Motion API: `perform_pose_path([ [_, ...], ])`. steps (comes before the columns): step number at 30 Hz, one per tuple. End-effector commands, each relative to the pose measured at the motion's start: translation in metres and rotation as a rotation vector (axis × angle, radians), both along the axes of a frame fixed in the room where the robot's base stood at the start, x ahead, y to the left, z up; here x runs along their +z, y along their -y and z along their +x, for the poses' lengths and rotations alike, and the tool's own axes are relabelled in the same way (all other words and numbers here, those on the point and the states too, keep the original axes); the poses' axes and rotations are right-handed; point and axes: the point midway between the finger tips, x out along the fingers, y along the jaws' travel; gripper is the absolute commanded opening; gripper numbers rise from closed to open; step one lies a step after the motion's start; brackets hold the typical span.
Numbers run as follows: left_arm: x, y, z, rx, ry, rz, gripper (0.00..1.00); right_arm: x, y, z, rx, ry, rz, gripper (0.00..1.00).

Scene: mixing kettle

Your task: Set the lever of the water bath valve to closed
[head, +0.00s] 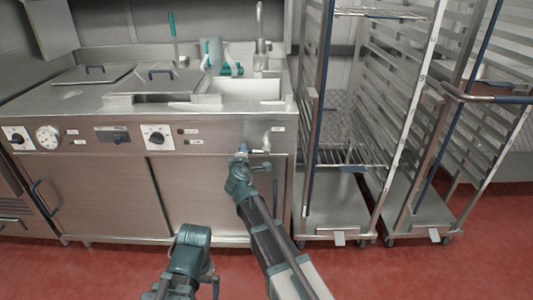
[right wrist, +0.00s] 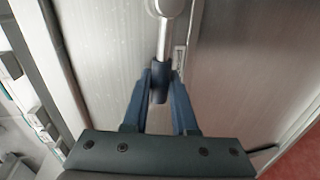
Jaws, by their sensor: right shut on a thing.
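The water bath valve (head: 267,142) sits on the right part of the steel counter's front, under a small label. Its lever (head: 257,151) points left from the valve, roughly level, in the head view. In the right wrist view the lever shows as a metal stem with a dark blue grip (right wrist: 159,82). My right gripper (head: 243,149) is at the lever's left end. In the right wrist view its two blue fingers (right wrist: 160,80) are shut on the grip, one on each side. A teal link of my left arm shows at the bottom; its gripper is not visible.
The counter front (head: 100,190) has sliding doors and a panel with knobs, including a black knob (head: 157,138). A sink (head: 245,90) with a tap is above the valve. A wheeled rack (head: 335,205) stands close on the right. Red floor lies open in front.

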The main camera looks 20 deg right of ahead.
Motion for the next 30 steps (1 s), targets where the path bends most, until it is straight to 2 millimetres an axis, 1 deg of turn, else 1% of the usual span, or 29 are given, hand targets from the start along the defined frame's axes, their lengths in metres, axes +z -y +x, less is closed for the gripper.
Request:
perform_pose_path([
  [1,-0.003,0.000,0.000,0.000,0.000,0.001,1.00,-0.003,0.001,0.000,-0.003,-0.007,-0.022,0.29],
  [5,0.000,0.000,0.000,0.000,0.000,0.001,1.00,-0.001,0.001,-0.001,-0.002,-0.005,-0.015,0.53],
  [6,0.000,0.000,0.000,0.000,0.000,0.001,1.00,-0.001,0.001,0.000,-0.001,-0.005,-0.014,0.60],
  [17,0.000,0.000,0.000,0.000,0.000,0.001,1.00,0.000,0.000,-0.002,-0.001,-0.004,-0.011,0.61],
  [20,0.002,0.000,0.000,0.000,0.000,0.001,1.00,0.002,-0.001,-0.009,0.000,-0.004,-0.010,0.61],
  [30,0.010,0.000,0.000,0.000,0.000,0.001,1.00,0.009,-0.011,-0.045,0.001,-0.004,-0.010,0.61],
])
